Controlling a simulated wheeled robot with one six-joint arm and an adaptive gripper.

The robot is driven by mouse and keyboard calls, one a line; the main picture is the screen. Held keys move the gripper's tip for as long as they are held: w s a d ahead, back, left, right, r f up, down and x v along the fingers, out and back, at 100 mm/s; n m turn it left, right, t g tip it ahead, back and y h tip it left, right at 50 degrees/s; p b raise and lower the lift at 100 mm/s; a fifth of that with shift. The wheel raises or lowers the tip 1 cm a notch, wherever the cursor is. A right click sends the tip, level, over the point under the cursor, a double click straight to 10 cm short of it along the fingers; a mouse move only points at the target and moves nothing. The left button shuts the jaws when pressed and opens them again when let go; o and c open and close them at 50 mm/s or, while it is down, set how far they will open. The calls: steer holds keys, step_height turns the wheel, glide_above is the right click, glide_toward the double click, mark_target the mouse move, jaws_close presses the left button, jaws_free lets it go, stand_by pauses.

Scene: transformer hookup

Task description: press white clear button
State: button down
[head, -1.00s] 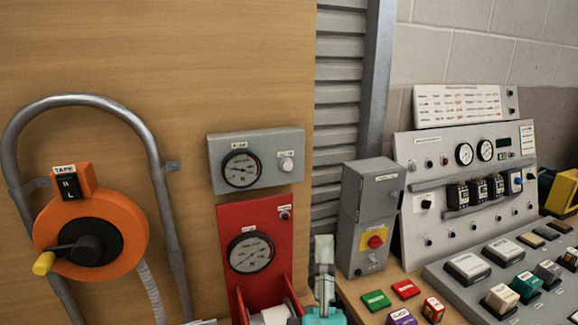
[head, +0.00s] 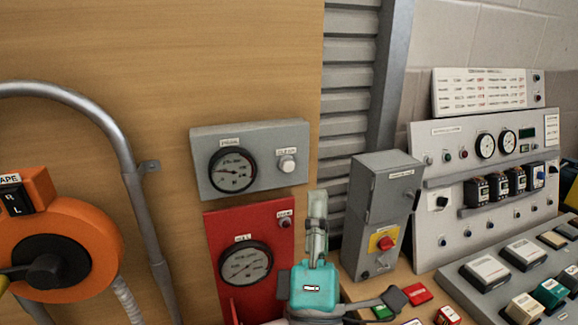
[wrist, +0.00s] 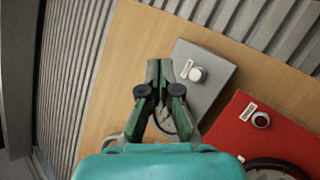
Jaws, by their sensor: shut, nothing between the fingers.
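The white clear button (head: 287,164) is a round knob on the right side of a grey gauge box (head: 208,178) fixed to the wooden wall. In the wrist view the white button (wrist: 197,74) shows just right of my fingertips, with a small label beside it. My gripper (head: 317,196) is in front of the wall, lower and to the right of the button in the head view. In the wrist view my gripper (wrist: 159,62) is shut and empty, its fingers pointing toward the grey box and covering part of its gauge. It looks apart from the button; the exact gap cannot be told.
Below the grey box is a red panel (head: 216,228) with a gauge and its own small button (head: 285,223). A grey switch box (head: 376,205) with a red knob stands right of my gripper. An orange tape reel (head: 95,245) is at the left.

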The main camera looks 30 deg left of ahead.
steer(key=shift+w+a, duration=1.35)
steer(key=shift+a, duration=0.15)
steer(key=shift+w+a, duration=1.35)
steer(key=shift+a, duration=0.15)
steer(key=shift+w+a, duration=0.1)
steer(key=shift+w+a, duration=0.2)
steer(key=shift+a, duration=0.05)
steer(key=shift+w+a, duration=0.25)
steer(key=shift+a, duration=0.05)
steer(key=shift+d, duration=0.1)
stand_by(0.4)
steer(key=shift+s+d, duration=0.55)
steer(key=s+d, duration=0.1)
steer(key=d, duration=0.1)
steer(key=s+d, duration=0.1)
steer(key=s, duration=0.1)
steer(key=shift+s+d, duration=0.15)
steer(key=shift+d, duration=0.2)
